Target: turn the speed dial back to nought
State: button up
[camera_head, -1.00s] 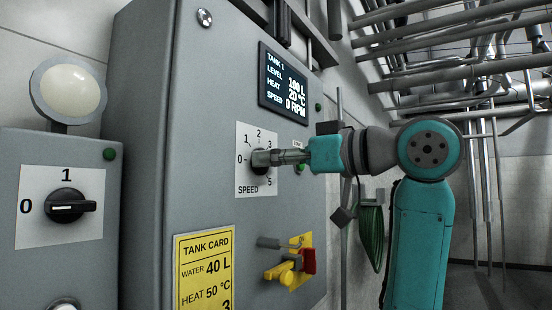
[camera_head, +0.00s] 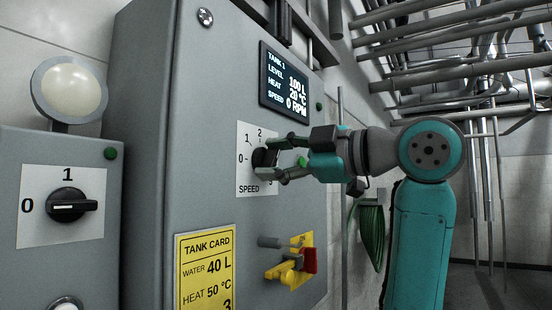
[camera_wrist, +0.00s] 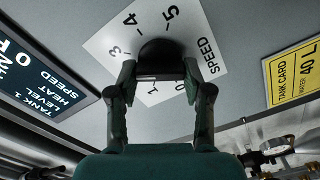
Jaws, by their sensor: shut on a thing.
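The speed dial (camera_head: 262,157) is a black knob on a white numbered plate (camera_head: 246,177) on the grey cabinet front. It also shows in the wrist view (camera_wrist: 160,50), between the fingers. My gripper (camera_head: 276,157) is shut on the dial, one finger on each side, one above the other in the head view. It also shows in the wrist view (camera_wrist: 158,70). The fingers hide part of the scale, and I cannot tell which number the dial points at. The display (camera_head: 284,82) reads Tank 1, level 100 L, heat 20 °C, speed 0 RPM.
A yellow tank card (camera_head: 205,270) and a red and yellow handle (camera_head: 300,262) sit below the dial. At left, a smaller box carries a 0–1 switch (camera_head: 72,205) and a round lamp (camera_head: 70,90). Pipes (camera_head: 460,60) run at upper right.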

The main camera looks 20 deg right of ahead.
jog(key=n, duration=0.5)
jog(key=shift+f+n, duration=0.15)
jog(key=shift+n, duration=0.15)
jog(key=n, duration=0.6)
jog(key=shift+f, duration=0.15)
jog(key=n, duration=0.6)
jog(key=shift+f+n, duration=0.1)
jog(key=shift+n, duration=0.3)
jog(key=n, duration=0.5)
jog(key=shift+w+d+n, duration=0.1)
jog(key=shift+d+n, duration=0.05)
jog(key=shift+n, duration=0.15)
jog(key=o, duration=1.2)
jog(key=shift+c, duration=0.2)
jog(key=v, duration=1.2)
